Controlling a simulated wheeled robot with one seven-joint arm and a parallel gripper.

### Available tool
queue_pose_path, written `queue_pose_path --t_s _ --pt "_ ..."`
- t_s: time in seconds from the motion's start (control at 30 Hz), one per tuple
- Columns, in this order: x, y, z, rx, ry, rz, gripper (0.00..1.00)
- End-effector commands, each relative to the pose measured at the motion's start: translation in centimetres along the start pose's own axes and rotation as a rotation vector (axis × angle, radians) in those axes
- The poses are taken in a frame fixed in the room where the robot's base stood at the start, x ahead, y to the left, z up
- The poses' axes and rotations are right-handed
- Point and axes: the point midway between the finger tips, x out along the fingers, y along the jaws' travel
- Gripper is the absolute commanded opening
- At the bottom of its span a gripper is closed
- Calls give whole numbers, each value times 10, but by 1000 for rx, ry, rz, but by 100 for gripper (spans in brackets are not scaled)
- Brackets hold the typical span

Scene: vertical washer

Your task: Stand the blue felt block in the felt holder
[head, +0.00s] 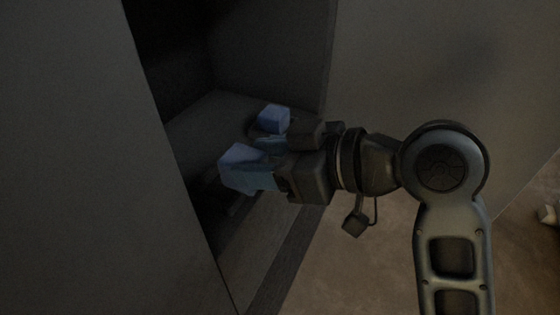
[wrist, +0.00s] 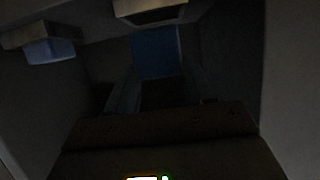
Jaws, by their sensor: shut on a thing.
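The blue felt block (head: 238,158) is between the fingers of my gripper (head: 250,168), which is shut on it inside a dark open compartment. The block also shows in the wrist view (wrist: 155,52), upper middle, beyond the fingers. A second blue block (head: 273,118) is just behind my gripper, with a dark rounded thing beside its base. In the wrist view, a blue piece (wrist: 50,50) shows at the left against a grey block-like part. I cannot tell for sure which dark shape is the felt holder. Where the held block's lower end is cannot be seen clearly.
A large grey panel (head: 90,170) stands close at the left, and a wall (head: 440,60) rises at the right. In the wrist view, another grey part (wrist: 150,12) is at the top edge. The interior is very dim.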

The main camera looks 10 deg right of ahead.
Motion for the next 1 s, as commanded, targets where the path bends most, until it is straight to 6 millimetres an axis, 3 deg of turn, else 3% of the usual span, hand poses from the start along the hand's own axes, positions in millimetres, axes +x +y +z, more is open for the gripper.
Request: queue_pose_path --t_s 0.5,0.7,1.0 --pt "44 -1 -18 -3 0 -2 23" --pt "52 -1 5 1 -1 -1 23" --pt "58 -1 20 -1 -1 -1 23"
